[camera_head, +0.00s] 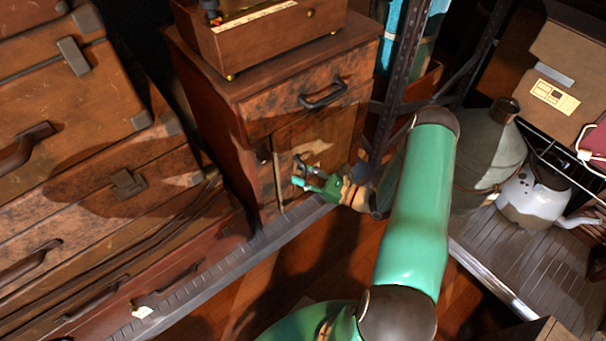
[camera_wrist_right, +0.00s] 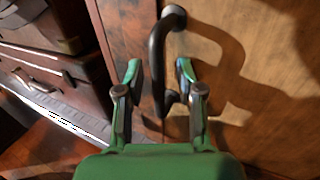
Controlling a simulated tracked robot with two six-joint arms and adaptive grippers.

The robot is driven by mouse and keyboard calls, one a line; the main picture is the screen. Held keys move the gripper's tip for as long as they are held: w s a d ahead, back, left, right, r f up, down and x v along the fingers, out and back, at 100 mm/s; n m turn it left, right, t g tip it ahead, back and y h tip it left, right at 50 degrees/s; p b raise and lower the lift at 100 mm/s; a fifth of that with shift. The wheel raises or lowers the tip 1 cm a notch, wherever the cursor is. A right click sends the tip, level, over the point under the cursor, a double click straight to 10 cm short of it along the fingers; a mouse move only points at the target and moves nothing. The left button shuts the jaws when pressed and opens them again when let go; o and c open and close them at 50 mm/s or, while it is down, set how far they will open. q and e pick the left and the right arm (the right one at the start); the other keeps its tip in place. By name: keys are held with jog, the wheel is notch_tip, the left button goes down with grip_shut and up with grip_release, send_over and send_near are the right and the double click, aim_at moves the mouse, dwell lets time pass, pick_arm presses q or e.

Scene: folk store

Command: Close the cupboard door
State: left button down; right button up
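The cupboard (camera_head: 217,130) is a small brown wooden cabinet with a drawer above and a door (camera_head: 325,140) below. A pale strip runs down the door's left edge; how far the door stands open I cannot tell. In the right wrist view the door (camera_wrist_right: 245,50) fills the right side, with its dark curved handle (camera_wrist_right: 157,50) upright near the edge. My right gripper (camera_head: 310,178) is at the door's handle. In the wrist view my right gripper (camera_wrist_right: 159,72) is open, one finger on each side of the handle; contact is unclear. My left gripper is not in view.
A wooden box-like device (camera_head: 275,38) stands on the cupboard. Stacked brown suitcases (camera_head: 75,130) fill the left. A dark metal shelf post (camera_head: 398,75) rises just right of the cupboard. A grey jug (camera_head: 490,150) and a white kettle (camera_head: 530,200) stand on a shelf at right.

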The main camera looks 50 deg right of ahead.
jog(key=v, duration=1.1)
jog(key=shift+s, duration=0.35)
